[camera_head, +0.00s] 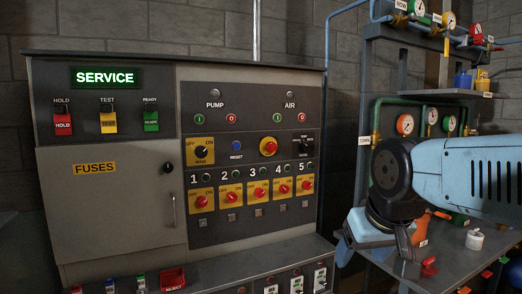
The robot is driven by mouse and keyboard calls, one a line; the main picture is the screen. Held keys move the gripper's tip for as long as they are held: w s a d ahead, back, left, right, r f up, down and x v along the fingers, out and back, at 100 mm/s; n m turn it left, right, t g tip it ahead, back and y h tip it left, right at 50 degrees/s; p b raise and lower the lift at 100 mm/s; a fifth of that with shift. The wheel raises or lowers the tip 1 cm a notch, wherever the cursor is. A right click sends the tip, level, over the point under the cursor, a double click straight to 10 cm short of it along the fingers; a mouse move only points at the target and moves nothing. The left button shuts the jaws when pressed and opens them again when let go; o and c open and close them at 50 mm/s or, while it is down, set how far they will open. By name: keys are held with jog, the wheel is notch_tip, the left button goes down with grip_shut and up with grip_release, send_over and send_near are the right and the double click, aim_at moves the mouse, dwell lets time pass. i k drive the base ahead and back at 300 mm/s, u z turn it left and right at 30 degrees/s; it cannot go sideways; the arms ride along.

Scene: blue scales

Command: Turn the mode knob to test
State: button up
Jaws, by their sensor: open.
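A black rotary knob (305,149) sits at the upper right of the grey control panel (250,85), right of the red emergency button. Small labels surround it, too small to read surely; its pointer direction is unclear. A second black knob (203,155) on a yellow OFF/ON plate is at the panel's left. The green display (105,78) reads SERVICE. My gripper (376,255) is at the lower right, in front of the shelf and right of the panel. Its fingers point down, open, and it is apart from the panel, with no object seen between them.
Several red switches (231,199) on yellow plates line the panel below the knobs. A red emergency button (268,146) is close left of the small knob. A ledge with tags juts out below. Shelves with gauges (404,124) and bottles stand right, behind my arm.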

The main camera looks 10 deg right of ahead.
aim_at(304, 146)
jog(key=u, duration=0.15)
jog(key=k, duration=0.35)
jog(key=z, duration=0.65)
jog(key=i, duration=1.4)
jog(key=u, duration=0.5)
